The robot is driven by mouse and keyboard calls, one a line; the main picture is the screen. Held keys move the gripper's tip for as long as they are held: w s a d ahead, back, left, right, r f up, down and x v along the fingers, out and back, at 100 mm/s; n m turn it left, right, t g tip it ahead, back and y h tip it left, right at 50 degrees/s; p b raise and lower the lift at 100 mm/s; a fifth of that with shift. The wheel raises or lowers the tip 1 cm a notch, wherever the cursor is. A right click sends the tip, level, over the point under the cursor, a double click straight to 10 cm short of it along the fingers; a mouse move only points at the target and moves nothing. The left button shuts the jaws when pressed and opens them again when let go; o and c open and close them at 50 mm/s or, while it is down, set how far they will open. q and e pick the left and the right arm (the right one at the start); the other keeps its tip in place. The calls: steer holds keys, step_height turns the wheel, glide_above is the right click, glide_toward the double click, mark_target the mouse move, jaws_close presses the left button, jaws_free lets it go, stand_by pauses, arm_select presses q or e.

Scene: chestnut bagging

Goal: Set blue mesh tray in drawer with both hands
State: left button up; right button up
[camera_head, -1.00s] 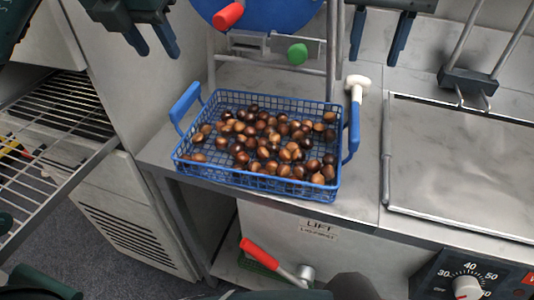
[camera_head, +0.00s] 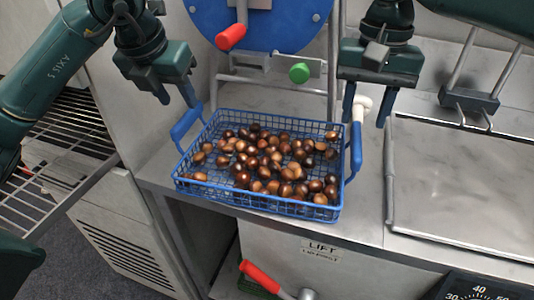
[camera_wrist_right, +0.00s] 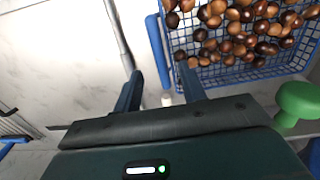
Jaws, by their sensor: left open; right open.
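The blue mesh tray (camera_head: 258,206) sits on the steel counter, filled with brown chestnuts. It has a blue handle at each end, a left handle (camera_head: 186,124) and a right handle (camera_head: 355,152). My left gripper (camera_head: 178,97) is open just above and behind the left handle. My right gripper (camera_head: 365,115) is open above the right handle. In the right wrist view, the open fingers (camera_wrist_right: 160,90) point toward the right handle (camera_wrist_right: 158,50), which lies between and beyond their tips. Neither gripper appears to touch the tray. No drawer is clearly identifiable.
A blue round machine part (camera_head: 275,22) with red (camera_head: 231,36) and green (camera_head: 299,73) knobs stands behind the tray. A wire rack (camera_head: 65,150) is at left. A flat metal lid (camera_head: 462,180) is at right. A white-tipped lever (camera_head: 362,103) is near the right gripper.

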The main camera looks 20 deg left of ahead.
mark_target(186, 114)
arm_select(q)
steer(key=shift+x, duration=3.2)
arm_select(e)
steer(key=shift+f, duration=3.2)
arm_select(q)
steer(key=shift+c, duration=0.3)
arm_select(e)
steer(key=shift+c, duration=0.3)
arm_select(q)
jaws_close()
arm_select(e)
jaws_close()
arm_select(q)
steer(key=shift+r, duration=0.1)
arm_select(e)
steer(key=shift+r, duration=0.1)
